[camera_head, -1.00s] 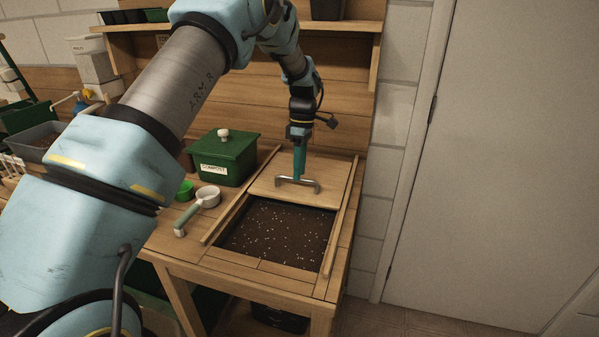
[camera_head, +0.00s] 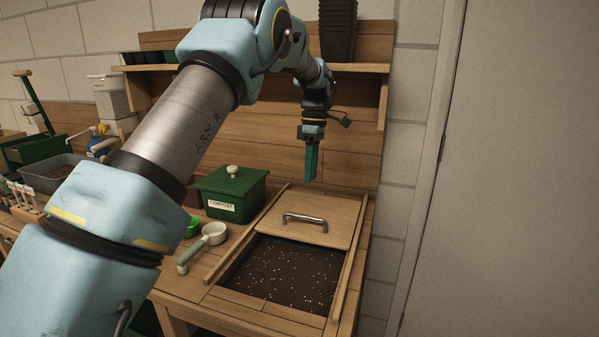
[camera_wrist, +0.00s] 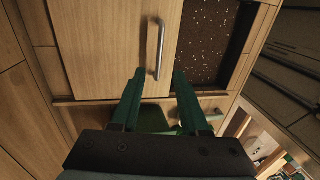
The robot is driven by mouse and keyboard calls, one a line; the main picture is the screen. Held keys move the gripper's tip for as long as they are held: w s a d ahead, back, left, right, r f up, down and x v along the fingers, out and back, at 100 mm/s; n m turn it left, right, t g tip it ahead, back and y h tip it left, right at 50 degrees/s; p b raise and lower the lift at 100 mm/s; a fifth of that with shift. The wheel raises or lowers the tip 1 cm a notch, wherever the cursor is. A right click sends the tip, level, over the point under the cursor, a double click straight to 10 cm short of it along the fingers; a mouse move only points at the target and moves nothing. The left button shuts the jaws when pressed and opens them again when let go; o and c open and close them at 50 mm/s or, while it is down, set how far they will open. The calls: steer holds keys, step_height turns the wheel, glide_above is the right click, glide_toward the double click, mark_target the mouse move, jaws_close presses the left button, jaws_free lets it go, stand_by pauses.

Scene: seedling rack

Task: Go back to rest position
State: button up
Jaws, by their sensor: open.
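My gripper (camera_head: 311,178) hangs above the back of the workbench, fingers pointing down. It is empty and apart from the metal handle (camera_head: 305,219) of the sliding wooden lid (camera_head: 290,204). In the wrist view the two green fingers (camera_wrist: 157,75) are spread apart, with the handle (camera_wrist: 155,48) beyond their tips. The lid covers the back part of the soil bin (camera_head: 285,270). The front part is open and shows dark soil with white specks.
A green compost box (camera_head: 231,190) stands left of the lid. A scoop (camera_head: 205,245) and a green cup (camera_head: 193,226) lie in front of it. A shelf (camera_head: 360,68) with stacked black pots (camera_head: 338,28) is above and behind my gripper. A wall and door (camera_head: 520,180) are at right.

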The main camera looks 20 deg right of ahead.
steer(key=a+m+t+h, duration=0.15)
steer(key=a+m, duration=0.25)
steer(key=a, duration=1.8)
steer(key=s+a+f+m+t, duration=0.1)
steer(key=s+a+m, duration=0.2)
steer(key=s+a, duration=0.4)
steer(key=s+a+f+m, duration=0.2)
steer(key=s+a, duration=0.5)
steer(key=a, duration=0.4)
steer(key=shift+s+a+m+t, duration=0.25)
steer(key=shift+a+m+t, duration=0.1)
steer(key=shift+m, duration=0.45)
